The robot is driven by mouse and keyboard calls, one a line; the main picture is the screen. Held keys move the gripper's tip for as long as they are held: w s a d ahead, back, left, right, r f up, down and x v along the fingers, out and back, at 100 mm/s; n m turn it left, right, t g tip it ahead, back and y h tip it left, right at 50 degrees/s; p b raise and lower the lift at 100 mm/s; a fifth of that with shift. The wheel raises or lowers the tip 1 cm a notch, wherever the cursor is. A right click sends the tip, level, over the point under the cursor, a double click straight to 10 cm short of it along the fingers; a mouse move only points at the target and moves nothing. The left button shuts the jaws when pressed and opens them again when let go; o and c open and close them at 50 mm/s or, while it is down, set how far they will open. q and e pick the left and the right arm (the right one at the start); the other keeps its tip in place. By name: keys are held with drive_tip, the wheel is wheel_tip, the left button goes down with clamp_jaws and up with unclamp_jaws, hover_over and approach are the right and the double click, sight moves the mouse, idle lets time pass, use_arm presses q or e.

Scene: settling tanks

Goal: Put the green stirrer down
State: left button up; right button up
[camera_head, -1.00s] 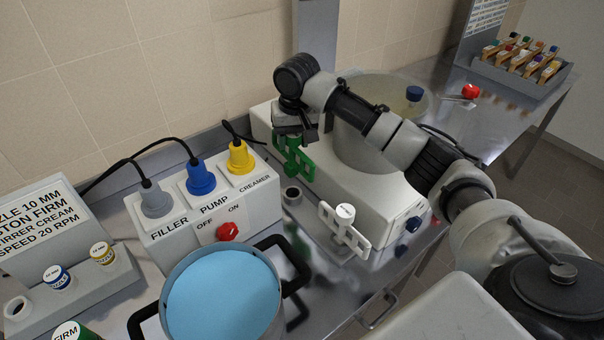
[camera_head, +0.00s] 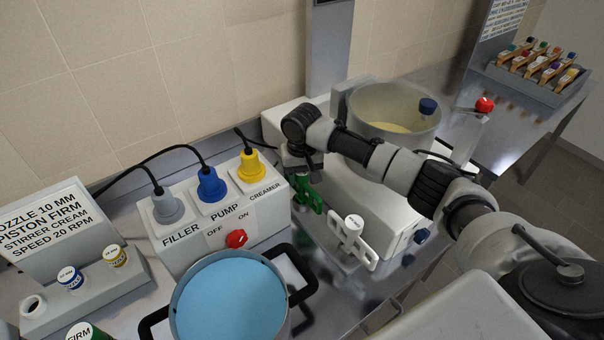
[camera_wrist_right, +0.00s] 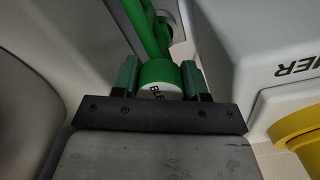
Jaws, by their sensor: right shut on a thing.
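The green stirrer (camera_head: 309,196) is held upright under my right gripper (camera_head: 303,172), low between the socket box and the white machine base. In the right wrist view the white top and green collar of the stirrer (camera_wrist_right: 158,80) sit between the two fingers of my right gripper (camera_wrist_right: 160,85), which is shut on it. The stirrer's lower end is partly hidden, and I cannot tell whether it touches the bench. A white stirrer (camera_head: 353,238) stands just to the right, apart from the green one. My left gripper is not in view.
The socket box (camera_head: 215,215) with plugs and a red knob stands left of the stirrer. A pot of blue liquid (camera_head: 230,300) is in front. A large bowl (camera_head: 392,112) is on the machine base (camera_head: 385,212) behind. A nozzle rack (camera_head: 95,290) is at left.

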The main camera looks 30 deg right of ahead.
drive_tip(key=o, duration=0.7)
drive_tip(key=shift+f, duration=0.1)
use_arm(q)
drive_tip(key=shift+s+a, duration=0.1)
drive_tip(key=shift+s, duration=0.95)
use_arm(e)
drive_tip(key=o, duration=0.3)
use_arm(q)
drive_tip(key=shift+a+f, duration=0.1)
use_arm(e)
drive_tip(key=shift+r, duration=0.45)
use_arm(q)
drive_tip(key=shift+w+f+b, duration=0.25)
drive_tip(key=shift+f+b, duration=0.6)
drive_tip(key=shift+b, duration=0.05)
use_arm(e)
wheel_tip(320, 180, up, 11)
drive_tip(key=shift+r, duration=0.2)
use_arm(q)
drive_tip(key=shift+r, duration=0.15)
use_arm(e)
drive_tip(key=shift+r, duration=0.1)
